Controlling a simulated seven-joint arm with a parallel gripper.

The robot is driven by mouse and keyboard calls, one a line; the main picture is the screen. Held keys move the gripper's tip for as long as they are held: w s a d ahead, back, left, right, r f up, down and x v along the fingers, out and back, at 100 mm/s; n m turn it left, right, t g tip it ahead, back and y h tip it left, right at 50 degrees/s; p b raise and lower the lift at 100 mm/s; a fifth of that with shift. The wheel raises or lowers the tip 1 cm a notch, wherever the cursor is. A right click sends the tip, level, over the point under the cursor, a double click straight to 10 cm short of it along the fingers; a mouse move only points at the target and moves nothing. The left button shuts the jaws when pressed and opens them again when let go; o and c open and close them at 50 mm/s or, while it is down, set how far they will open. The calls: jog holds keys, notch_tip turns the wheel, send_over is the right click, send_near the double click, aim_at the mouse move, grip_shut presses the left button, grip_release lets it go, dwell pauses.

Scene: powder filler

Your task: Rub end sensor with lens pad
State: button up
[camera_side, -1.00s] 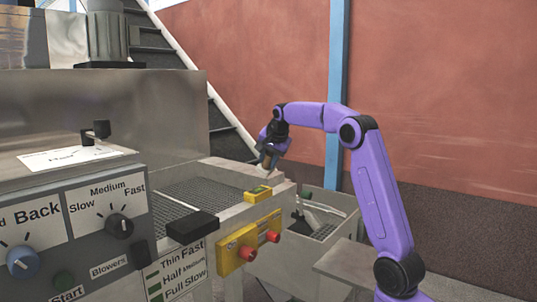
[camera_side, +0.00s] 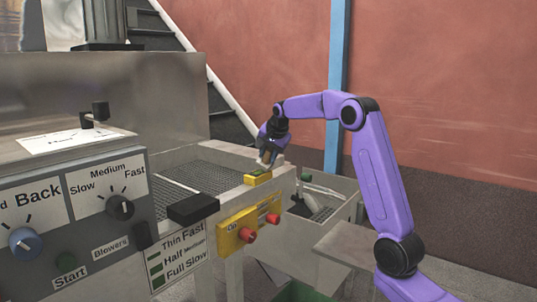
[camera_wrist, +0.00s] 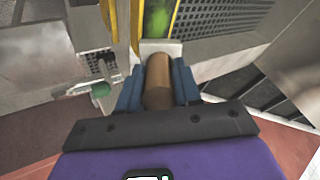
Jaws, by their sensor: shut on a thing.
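My gripper (camera_side: 268,152) is shut on the lens pad, whose brown round handle (camera_wrist: 158,84) sits between the blue fingers in the wrist view. The pad's white end (camera_wrist: 160,46) points at the end sensor, a yellow block with a green face (camera_wrist: 157,22). In the side view the yellow end sensor (camera_side: 257,177) sits on the rim of the machine's trough, just below the pad's pale tip (camera_side: 264,159). The pad is at or very near the sensor; I cannot tell if they touch.
A mesh conveyor (camera_side: 205,176) runs left of the sensor. A yellow control box (camera_side: 237,230) with red buttons hangs on the machine's front. A black block (camera_side: 193,208) juts from the near rim. A grey bin (camera_side: 325,210) stands at the right, below my arm.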

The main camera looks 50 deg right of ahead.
dwell(0.4)
jog(key=a, duration=0.7)
jog(key=shift+a, duration=0.15)
dwell(0.5)
jog(key=shift+f, duration=0.1)
jog(key=shift+d, duration=3.75)
jog(key=shift+a+r, duration=0.1)
jog(key=shift+r, duration=2.95)
